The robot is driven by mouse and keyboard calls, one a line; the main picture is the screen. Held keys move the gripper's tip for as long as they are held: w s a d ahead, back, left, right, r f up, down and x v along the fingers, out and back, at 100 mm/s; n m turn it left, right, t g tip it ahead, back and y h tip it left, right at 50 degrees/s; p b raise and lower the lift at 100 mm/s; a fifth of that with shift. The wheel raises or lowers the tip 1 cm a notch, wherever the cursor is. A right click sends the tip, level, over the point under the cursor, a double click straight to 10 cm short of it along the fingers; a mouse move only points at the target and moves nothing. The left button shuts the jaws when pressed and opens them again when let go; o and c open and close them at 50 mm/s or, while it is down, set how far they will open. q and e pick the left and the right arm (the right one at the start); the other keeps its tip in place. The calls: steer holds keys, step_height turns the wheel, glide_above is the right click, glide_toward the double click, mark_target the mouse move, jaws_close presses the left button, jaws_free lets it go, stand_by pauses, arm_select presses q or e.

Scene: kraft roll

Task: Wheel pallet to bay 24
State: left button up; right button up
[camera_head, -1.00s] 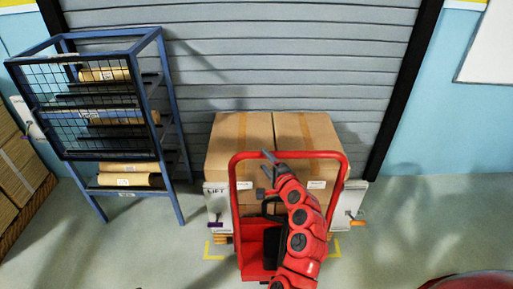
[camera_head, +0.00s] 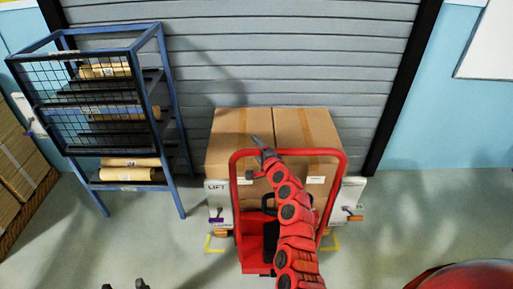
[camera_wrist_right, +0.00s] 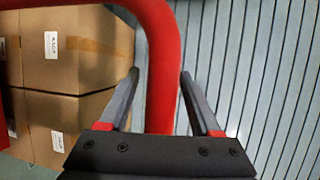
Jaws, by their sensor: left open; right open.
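The red pallet truck (camera_head: 256,232) stands before the shutter with its looped handle (camera_head: 342,190) upright. Behind the handle, two big cardboard boxes (camera_head: 232,140) sit side by side; the pallet beneath is mostly hidden. My right gripper (camera_head: 257,157) is open at the upper left part of the handle. In the right wrist view, the red handle bar (camera_wrist_right: 161,65) passes between the spread fingers of the right gripper (camera_wrist_right: 160,76), with a gap visible on each side. No bay number is readable.
A blue rack (camera_head: 160,90) with several kraft rolls (camera_head: 128,174) stands at left, beside stacked boxes (camera_head: 18,160). A grey roller shutter (camera_head: 300,50) closes off the back. Yellow marks (camera_head: 213,247) lie on the floor near the truck.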

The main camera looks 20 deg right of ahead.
steer(key=shift+c, duration=0.2)
jaws_close()
stand_by(1.1)
